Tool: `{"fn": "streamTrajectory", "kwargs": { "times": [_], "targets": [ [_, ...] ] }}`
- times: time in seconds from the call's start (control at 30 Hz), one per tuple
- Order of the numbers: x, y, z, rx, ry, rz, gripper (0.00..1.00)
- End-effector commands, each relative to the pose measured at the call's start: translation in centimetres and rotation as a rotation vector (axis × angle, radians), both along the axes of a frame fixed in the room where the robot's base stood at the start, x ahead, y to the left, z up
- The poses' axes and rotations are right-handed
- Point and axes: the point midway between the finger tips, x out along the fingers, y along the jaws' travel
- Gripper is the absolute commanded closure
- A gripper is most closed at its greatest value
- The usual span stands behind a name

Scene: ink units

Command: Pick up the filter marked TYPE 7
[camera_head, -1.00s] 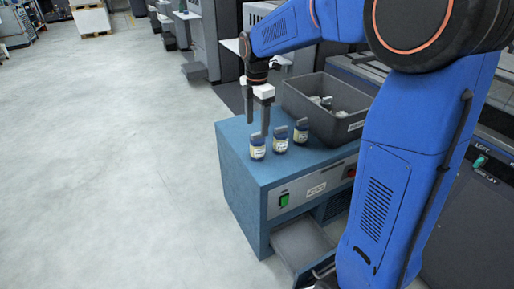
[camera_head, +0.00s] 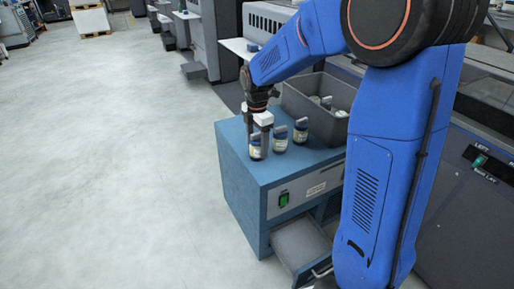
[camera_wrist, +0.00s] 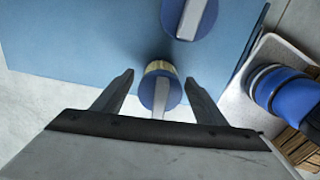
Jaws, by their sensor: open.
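Three small filters with blue bodies, pale labels and grey tabs on top stand in a row on a blue cabinet (camera_head: 236,165). They are the left filter (camera_head: 257,153), the middle filter (camera_head: 280,146) and the right filter (camera_head: 300,136). Their markings are too small to read, so I cannot tell which is TYPE 7. My gripper (camera_head: 257,152) is down at the left filter, open. In the wrist view, a filter (camera_wrist: 158,93) lies between the two open fingers of my gripper (camera_wrist: 160,77), with space on both sides. Another filter (camera_wrist: 188,20) is beyond it.
A dark grey bin (camera_head: 308,106) with several items inside stands behind the filters on the cabinet. A drawer (camera_head: 300,246) stands open at the cabinet's front. The floor (camera_head: 110,170) to the left is clear. Grey machines stand behind.

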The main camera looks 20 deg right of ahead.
Motion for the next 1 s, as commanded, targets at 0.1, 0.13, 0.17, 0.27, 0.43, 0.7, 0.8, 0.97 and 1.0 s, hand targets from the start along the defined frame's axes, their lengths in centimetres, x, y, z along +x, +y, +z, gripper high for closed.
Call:
{"fn": "streamTrajectory", "kwargs": {
  "times": [0.1,0.13,0.17,0.27,0.43,0.7,0.8,0.97,1.0],
  "targets": [
    [0.0,0.0,0.0,0.000,0.000,0.000,0.34],
    [0.0,0.0,0.0,0.000,0.000,0.000,0.37],
    [0.0,0.0,0.0,0.000,0.000,0.000,0.44],
    [0.0,0.0,0.0,0.000,0.000,0.000,0.68],
    [0.0,0.0,0.0,0.000,-0.001,0.000,0.81],
    [0.1,0.0,0.9,0.001,-0.003,0.000,0.81],
    [0.1,0.0,2.3,0.000,-0.004,0.000,0.81],
    [0.1,0.0,5.3,0.000,-0.004,0.000,0.81],
    [0.1,0.0,6.0,0.000,-0.005,0.000,0.81]
  ]
}}
